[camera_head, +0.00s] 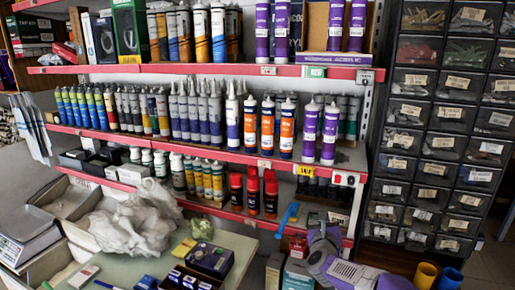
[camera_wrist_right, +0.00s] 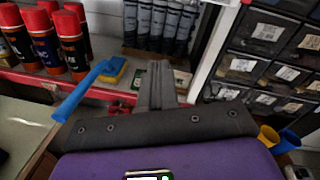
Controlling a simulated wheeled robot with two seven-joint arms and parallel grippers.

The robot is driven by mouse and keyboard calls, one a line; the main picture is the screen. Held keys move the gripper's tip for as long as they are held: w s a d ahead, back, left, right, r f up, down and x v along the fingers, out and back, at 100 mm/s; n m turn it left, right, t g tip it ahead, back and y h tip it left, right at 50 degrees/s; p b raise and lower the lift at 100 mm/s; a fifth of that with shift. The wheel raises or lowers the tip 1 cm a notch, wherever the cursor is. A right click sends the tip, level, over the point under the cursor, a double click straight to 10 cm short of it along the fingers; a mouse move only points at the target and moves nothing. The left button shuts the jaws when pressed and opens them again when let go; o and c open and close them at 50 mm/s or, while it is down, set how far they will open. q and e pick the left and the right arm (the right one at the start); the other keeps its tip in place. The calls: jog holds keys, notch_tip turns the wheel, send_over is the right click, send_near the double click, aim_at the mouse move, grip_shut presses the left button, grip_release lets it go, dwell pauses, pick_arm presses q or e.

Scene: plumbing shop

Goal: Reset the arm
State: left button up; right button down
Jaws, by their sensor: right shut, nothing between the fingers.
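My right gripper (camera_wrist_right: 160,72) is shut and empty in the right wrist view, its fingers pointing at the lowest shelf level. In the head view my purple and grey right wrist shows at the bottom right, in front of the shelf's right end. A blue-handled brush (camera_head: 287,217) leans at the lowest shelf edge. It shows left of the fingers in the wrist view (camera_wrist_right: 88,88), apart from them. My left gripper is not in view.
Red-edged shelves (camera_head: 215,149) hold bottles, tubes and cans. Red spray cans (camera_head: 253,191) stand left of the brush. A drawer cabinet (camera_head: 440,125) stands at right. A counter (camera_head: 130,268) with boxes and a plastic bag (camera_head: 138,220) lies front left. Yellow (camera_head: 426,273) and blue cups stand bottom right.

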jog(key=s+a+f+n+g+y+p, duration=0.1)
jog(key=s+a+f+n+g+y, duration=0.2)
jog(key=f+n, duration=0.4)
jog(key=s+a+f+n+g+y+p, duration=0.15)
jog(key=s+f+n, duration=0.3)
jog(key=f, duration=0.55)
jog(key=s+a+f+n+g+y+p, duration=0.1)
jog(key=s+a+f+n+g+p, duration=0.15)
jog(key=s+f+n, duration=0.4)
jog(key=s+a+f+n+g+y+p, duration=0.1)
jog(key=s+a+f+n+g, duration=0.1)
jog(key=s, duration=0.7)
jog(key=s+a+f+n+g+y+p, duration=0.1)
jog(key=s+a+f+n+g, duration=0.2)
jog(key=s+f+n, duration=0.3)
jog(key=s+a+f+n+g+y+p, duration=0.1)
jog(key=s+a+f+n+g, duration=0.2)
jog(key=s+n, duration=0.4)
jog(key=s+f+g, duration=0.1)
jog(key=s, duration=0.5)
jog(key=shift+y, duration=0.35)
jog(key=shift+w, duration=0.1)
